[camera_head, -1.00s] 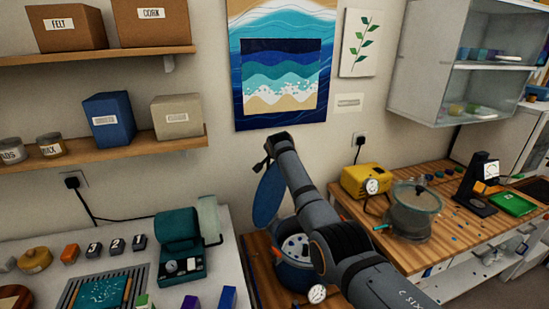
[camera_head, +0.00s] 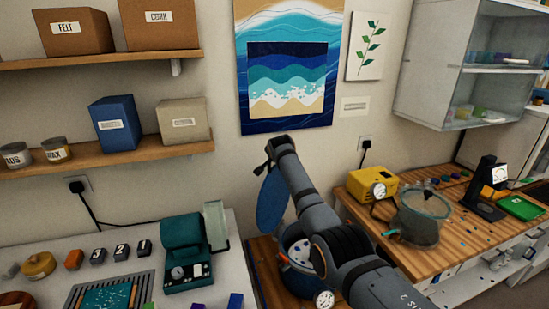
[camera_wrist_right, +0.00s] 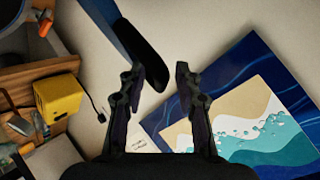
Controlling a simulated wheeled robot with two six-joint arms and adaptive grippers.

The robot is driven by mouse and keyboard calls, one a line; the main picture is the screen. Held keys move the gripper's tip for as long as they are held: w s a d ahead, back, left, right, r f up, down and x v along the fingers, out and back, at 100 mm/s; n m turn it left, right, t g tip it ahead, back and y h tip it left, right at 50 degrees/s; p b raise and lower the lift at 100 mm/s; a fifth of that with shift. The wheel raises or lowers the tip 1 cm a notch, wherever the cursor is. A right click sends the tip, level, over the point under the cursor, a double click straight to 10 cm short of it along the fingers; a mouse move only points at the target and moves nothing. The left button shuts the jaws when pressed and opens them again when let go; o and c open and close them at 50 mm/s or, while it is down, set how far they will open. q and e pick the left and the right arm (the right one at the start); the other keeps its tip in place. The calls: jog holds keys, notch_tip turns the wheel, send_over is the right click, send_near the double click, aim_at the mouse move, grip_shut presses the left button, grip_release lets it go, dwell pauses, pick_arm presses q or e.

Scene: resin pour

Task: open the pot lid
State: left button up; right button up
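The pot (camera_head: 292,262) is a blue vessel with a round gauge on its front, low in the middle of the head view. Its blue lid (camera_head: 272,205) stands up steeply above it, and the inside of the pot shows, partly behind my right arm. My right gripper (camera_head: 267,166) is at the lid's upper end. In the right wrist view its fingers (camera_wrist_right: 160,74) are apart, with a blue panel, likely the lid (camera_wrist_right: 108,22), and a dark bar-like part just beyond the left finger. I cannot tell whether they touch. My left gripper is not in view.
A wooden bench at the right holds a yellow pump (camera_head: 373,184), a teal-rimmed clear vessel (camera_head: 424,212) and a black stand (camera_head: 484,200). A white table at the left holds a teal case (camera_head: 186,255) and small blocks. A wave picture (camera_head: 290,80) hangs behind the arm.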

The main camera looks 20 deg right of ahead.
jog(key=v, duration=1.2)
